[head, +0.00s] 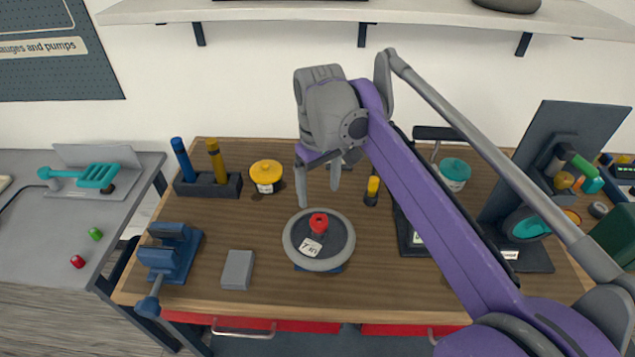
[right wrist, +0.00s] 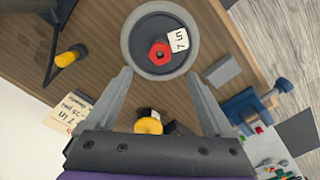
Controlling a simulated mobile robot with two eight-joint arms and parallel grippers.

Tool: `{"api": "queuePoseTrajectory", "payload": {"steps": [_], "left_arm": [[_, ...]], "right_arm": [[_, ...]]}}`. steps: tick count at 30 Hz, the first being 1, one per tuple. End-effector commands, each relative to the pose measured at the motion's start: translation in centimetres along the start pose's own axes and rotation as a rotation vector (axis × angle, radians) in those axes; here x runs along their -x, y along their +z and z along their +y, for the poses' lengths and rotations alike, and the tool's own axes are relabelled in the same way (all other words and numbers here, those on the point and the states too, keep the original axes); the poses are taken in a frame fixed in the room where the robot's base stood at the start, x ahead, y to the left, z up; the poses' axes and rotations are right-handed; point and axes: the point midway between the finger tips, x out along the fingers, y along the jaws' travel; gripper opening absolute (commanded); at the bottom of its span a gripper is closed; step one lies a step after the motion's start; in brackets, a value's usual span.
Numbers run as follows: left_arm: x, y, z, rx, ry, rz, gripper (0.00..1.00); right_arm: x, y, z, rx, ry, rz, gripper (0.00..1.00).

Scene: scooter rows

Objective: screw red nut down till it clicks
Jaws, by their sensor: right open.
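The red nut (head: 318,223) sits at the centre of a grey round wheel (head: 320,262) with a dark middle and a "7 in" label. In the right wrist view the red nut (right wrist: 160,53) shows as a hexagon with a hole, beyond my fingertips. How far down it is threaded I cannot tell. My right gripper (head: 317,180) is open and empty, pointing down above and just behind the wheel. In the right wrist view its two fingers (right wrist: 158,75) stand wide apart on either side of the view below the nut. My left gripper is not in view.
A blue vise (head: 172,255) and a grey block (head: 237,270) lie left of the wheel. A yellow-lidded tub (head: 266,174) and a holder with blue and yellow handles (head: 207,186) stand behind. A small yellow-topped black item (head: 372,190) and a dark stand (head: 520,245) are right.

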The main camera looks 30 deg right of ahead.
Motion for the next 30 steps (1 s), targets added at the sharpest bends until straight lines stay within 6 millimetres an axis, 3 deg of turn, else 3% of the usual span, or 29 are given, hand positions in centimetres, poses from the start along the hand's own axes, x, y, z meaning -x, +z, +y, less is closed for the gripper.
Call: {"api": "queuePoseTrajectory", "payload": {"steps": [9, 15, 21, 29, 30], "left_arm": [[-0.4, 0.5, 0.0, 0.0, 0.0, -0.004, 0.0], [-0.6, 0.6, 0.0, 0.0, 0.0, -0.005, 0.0], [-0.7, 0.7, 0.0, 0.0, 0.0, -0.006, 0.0], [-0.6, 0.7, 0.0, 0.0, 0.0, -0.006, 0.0], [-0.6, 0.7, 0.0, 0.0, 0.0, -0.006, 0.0]], "right_arm": [[-5.7, 0.0, 0.0, 0.0, 0.0, 0.0, 0.87], [-8.5, 0.0, 0.0, -0.001, 0.0, 0.001, 0.87], [-9.7, 0.0, 0.0, -0.001, 0.0, 0.001, 0.87], [-9.7, 0.0, 0.0, -0.001, 0.0, 0.001, 0.87], [-9.7, 0.0, 0.0, -0.001, 0.0, 0.001, 0.81]]}}
